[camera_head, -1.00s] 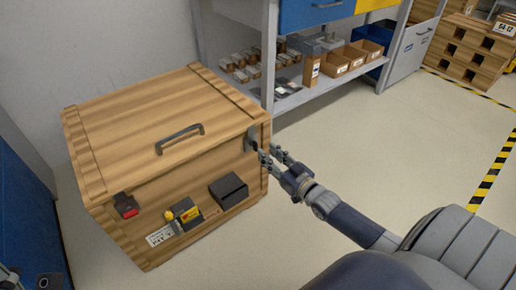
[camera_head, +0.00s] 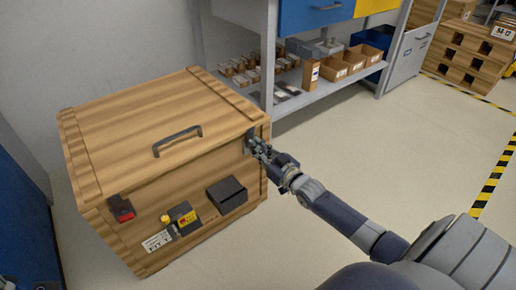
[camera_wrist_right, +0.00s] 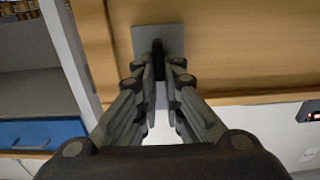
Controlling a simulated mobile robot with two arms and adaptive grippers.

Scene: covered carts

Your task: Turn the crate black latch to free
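The wooden crate (camera_head: 150,130) stands on the floor at the left of the head view, lid down. The black latch (camera_wrist_right: 158,50) sits on a grey plate (camera_wrist_right: 176,36) on the crate's right-hand side. My right gripper (camera_wrist_right: 160,75) reaches it from the right, with its fingers closed in on both sides of the latch. In the head view, the right gripper (camera_head: 262,151) hides most of the latch.
The crate front carries a black box (camera_head: 227,194), a yellow-and-black device (camera_head: 183,215) and a red-and-black fitting (camera_head: 121,208). A shelf (camera_head: 325,88) with small cartons stands behind the crate. Open floor (camera_head: 400,140) lies to the right.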

